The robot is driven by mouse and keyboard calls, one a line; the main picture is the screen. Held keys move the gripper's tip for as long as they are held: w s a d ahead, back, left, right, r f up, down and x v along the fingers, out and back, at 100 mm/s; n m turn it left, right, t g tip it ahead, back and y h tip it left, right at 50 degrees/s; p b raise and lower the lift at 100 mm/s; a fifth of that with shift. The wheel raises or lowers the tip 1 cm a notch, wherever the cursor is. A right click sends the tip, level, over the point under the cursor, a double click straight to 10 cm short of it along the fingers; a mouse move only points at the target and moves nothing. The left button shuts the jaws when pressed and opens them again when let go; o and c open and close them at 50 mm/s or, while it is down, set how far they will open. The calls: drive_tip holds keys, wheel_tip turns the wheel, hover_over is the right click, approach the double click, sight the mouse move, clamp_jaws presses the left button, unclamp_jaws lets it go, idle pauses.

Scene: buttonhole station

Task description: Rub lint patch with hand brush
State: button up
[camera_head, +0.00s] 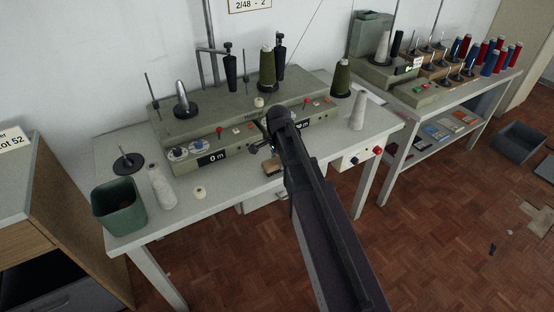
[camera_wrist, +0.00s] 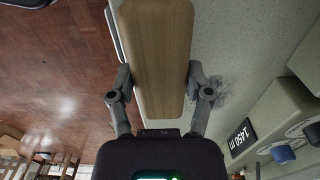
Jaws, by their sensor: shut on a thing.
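The hand brush has a pale wooden back and shows large in the wrist view (camera_wrist: 157,40). In the head view the brush (camera_head: 272,168) is a small tan block at the front of the grey table, low at its top. My gripper (camera_wrist: 159,85) is shut on the brush's two long sides; in the head view my gripper (camera_head: 262,144) is partly hidden by my arm. The lint patch (camera_wrist: 222,89) is a dark grey smudge on the tabletop, just right of the brush and right finger in the wrist view. I cannot make it out in the head view.
A green winding machine (camera_head: 232,120) stands behind the brush. A green bin (camera_head: 119,206), a pale cone (camera_head: 161,187) and a small spool (camera_head: 199,193) stand at the left. Another pale cone (camera_head: 358,112) stands right. The table's front edge is close to the brush.

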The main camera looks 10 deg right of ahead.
drive_tip(key=shift+d, duration=0.1)
drive_tip(key=shift+w+d+f, duration=0.1)
drive_tip(key=shift+w+d, duration=0.15)
drive_tip(key=shift+d, duration=0.45)
drive_tip(key=shift+w+a, duration=0.3)
drive_tip(key=shift+w, duration=0.6)
drive_tip(key=shift+w+a, duration=0.25)
drive_tip(key=shift+w, duration=0.6)
drive_tip(key=shift+w+a, duration=0.3)
drive_tip(key=shift+w, duration=0.55)
drive_tip(key=shift+w+a, duration=0.3)
drive_tip(key=shift+w, duration=0.5)
drive_tip(key=shift+w, duration=0.15)
drive_tip(key=shift+w+a, duration=0.3)
drive_tip(key=shift+w, duration=0.5)
drive_tip(key=shift+w+a, duration=0.25)
drive_tip(key=shift+w, duration=0.5)
